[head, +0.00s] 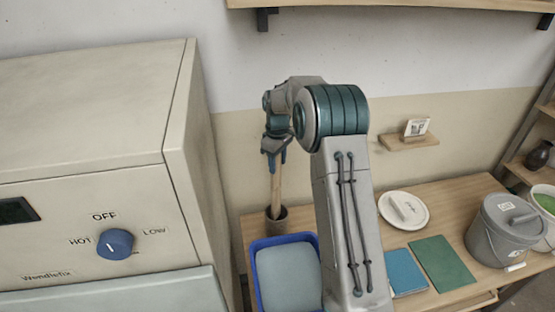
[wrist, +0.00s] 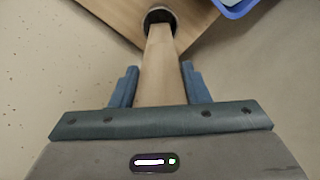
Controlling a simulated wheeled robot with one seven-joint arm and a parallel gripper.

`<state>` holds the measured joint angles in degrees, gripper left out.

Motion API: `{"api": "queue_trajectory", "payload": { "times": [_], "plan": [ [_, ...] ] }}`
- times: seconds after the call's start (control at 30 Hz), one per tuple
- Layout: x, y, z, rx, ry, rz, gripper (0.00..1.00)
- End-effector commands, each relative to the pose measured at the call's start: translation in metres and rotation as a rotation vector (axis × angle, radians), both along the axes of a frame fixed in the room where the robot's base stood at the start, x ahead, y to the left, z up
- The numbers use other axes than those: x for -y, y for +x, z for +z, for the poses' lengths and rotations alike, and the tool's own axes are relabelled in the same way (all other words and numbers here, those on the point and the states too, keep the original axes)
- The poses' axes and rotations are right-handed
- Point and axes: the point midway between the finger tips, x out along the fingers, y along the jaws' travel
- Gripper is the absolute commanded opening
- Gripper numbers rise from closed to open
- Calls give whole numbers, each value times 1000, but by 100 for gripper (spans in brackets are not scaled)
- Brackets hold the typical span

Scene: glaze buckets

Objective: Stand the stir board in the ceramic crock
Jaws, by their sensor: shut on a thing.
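The stir board (head: 276,188) is a long pale wooden slat, held near its upper end by my gripper (head: 274,156). It stands nearly upright, and its lower end is at the mouth of the ceramic crock (head: 276,223), a small dark round pot at the table's left end. In the wrist view the stir board (wrist: 160,62) runs away from between the two blue fingers of my gripper (wrist: 160,85) to the crock (wrist: 157,15). Its lower tip is inside the crock's rim; I cannot tell whether it touches the bottom.
A blue tray (head: 254,276) stands just in front of the crock. A white lid (head: 404,211), blue board (head: 404,272), green board (head: 442,264) and lidded grey bucket (head: 506,232) lie to the right on the table. A large beige appliance (head: 100,170) stands close on the left.

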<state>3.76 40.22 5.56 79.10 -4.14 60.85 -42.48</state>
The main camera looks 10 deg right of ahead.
Motion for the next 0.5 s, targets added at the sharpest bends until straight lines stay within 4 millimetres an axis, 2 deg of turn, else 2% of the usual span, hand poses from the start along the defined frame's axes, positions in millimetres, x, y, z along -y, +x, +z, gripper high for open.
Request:
{"api": "queue_trajectory", "payload": {
  "times": [0.2, 0.5],
  "plan": [
    [0, 0, -21, -1, 0, 0, 10],
    [0, 0, -40, -1, 0, 0, 10]
  ]
}}
